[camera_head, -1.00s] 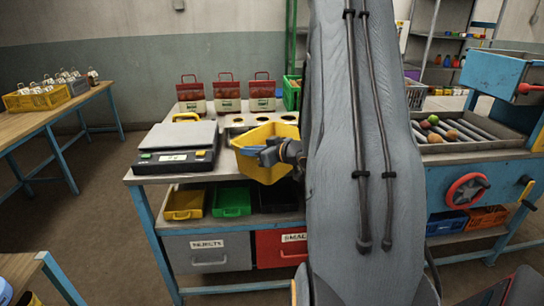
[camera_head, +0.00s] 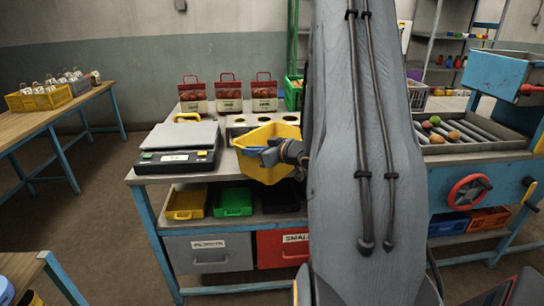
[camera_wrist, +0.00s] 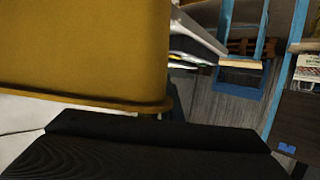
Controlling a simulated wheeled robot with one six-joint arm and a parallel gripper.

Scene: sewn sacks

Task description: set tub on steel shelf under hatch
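A yellow tub (camera_head: 270,169) is tilted at the front edge of the steel-topped bench (camera_head: 232,172), in front of my arm. My gripper (camera_head: 270,155) is shut on its near rim, partly hidden by my own wrist. In the wrist view the tub's wall (camera_wrist: 85,45) fills the upper left, with a black gripper finger (camera_wrist: 150,145) close below its rim. Whether the tub touches the bench top is hard to tell. I cannot single out a hatch; the shelf below it is not clearly identifiable.
A scale (camera_head: 180,148) stands left on the bench, with several red-topped bags (camera_head: 228,95) behind. Yellow (camera_head: 186,203) and green trays (camera_head: 232,202) sit on the lower shelf above labelled drawers (camera_head: 208,252). A blue roller machine (camera_head: 470,170) stands right. My arm hides the middle.

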